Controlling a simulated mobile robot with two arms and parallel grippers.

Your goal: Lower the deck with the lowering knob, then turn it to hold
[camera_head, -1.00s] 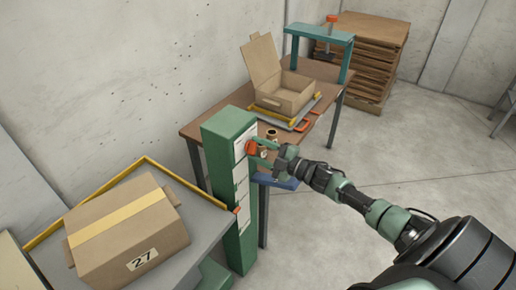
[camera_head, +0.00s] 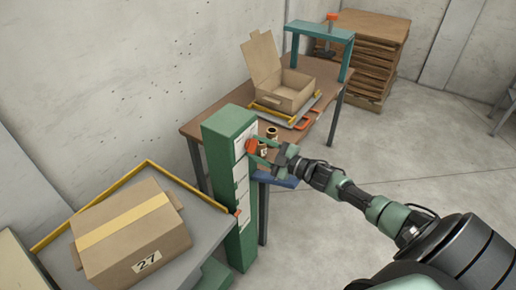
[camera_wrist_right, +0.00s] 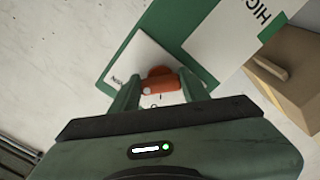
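The orange lowering knob (camera_head: 251,146) sits high on the face of the green post (camera_head: 226,130). My right gripper (camera_head: 261,152) is at the knob; in the right wrist view its fingers (camera_wrist_right: 160,88) lie on either side of the knob (camera_wrist_right: 160,83) and appear to touch its ends. The grey deck (camera_head: 207,222) with a yellow rail (camera_head: 92,202) is left of the post and carries a taped box (camera_head: 132,232) marked 27. My left gripper is not in view.
Behind the post, a brown table (camera_head: 198,127) holds an open carton (camera_head: 287,92), orange handles (camera_head: 309,119) and small spools (camera_head: 271,133). A teal frame (camera_head: 320,34) and stacked boards (camera_head: 368,50) stand farther back.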

